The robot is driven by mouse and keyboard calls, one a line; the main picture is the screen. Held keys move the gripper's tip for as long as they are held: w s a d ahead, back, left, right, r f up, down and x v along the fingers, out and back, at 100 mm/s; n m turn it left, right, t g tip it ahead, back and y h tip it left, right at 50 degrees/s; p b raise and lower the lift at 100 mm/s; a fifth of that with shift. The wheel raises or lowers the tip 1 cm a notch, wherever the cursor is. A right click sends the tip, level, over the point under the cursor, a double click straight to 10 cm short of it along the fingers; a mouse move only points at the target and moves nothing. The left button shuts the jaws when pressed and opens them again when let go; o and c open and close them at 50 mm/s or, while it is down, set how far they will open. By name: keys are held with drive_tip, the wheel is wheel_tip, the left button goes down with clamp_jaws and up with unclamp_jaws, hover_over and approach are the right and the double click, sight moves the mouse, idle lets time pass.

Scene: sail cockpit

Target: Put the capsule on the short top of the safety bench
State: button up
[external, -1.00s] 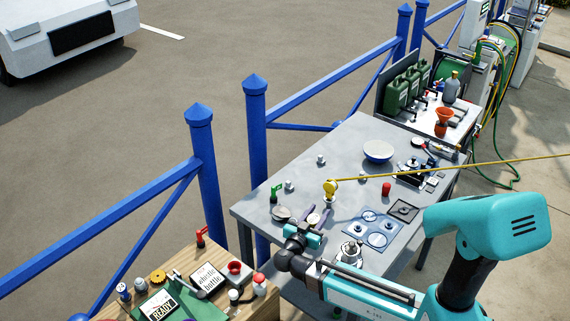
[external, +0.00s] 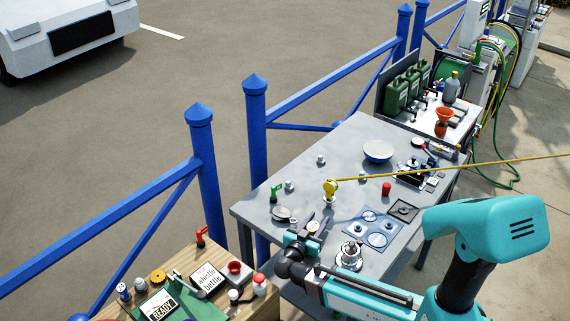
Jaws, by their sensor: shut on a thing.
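My gripper (external: 312,228) is over the near left part of the grey bench top (external: 285,180), with its dark fingers pointing away from the camera. It is shut on a small pale round-topped thing (external: 313,226), which I take to be the capsule. The fingers hide most of it, and I cannot tell its height above the top. I cannot tell which surface is the short top of the safety bench.
A blue plate (external: 379,240) and a red cap (external: 386,189) lie to the right. A wooden bench (external: 187,262) carries several items at lower left.

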sight(312, 227)
drive_tip(key=shift+f+b, duration=0.15)
drive_tip(key=shift+b, duration=0.15)
drive_tip(key=o, duration=1)
drive_tip(key=shift+o, duration=0.2)
drive_tip(key=shift+p, duration=1)
drive_tip(key=shift+s+a, duration=0.15)
drive_tip(key=shift+s+a+r+b, duration=0.25)
drive_tip(key=shift+s+a+b, duration=0.1)
drive_tip(key=shift+s, duration=0.2)
drive_tip(key=shift+s+a+r+b, duration=0.25)
drive_tip(key=shift+s+a, duration=0.1)
drive_tip(key=shift+s, duration=0.2)
drive_tip(key=shift+r+b, duration=0.45)
drive_tip(key=shift+r, duration=2.6)
drive_tip(key=shift+o, duration=0.5)
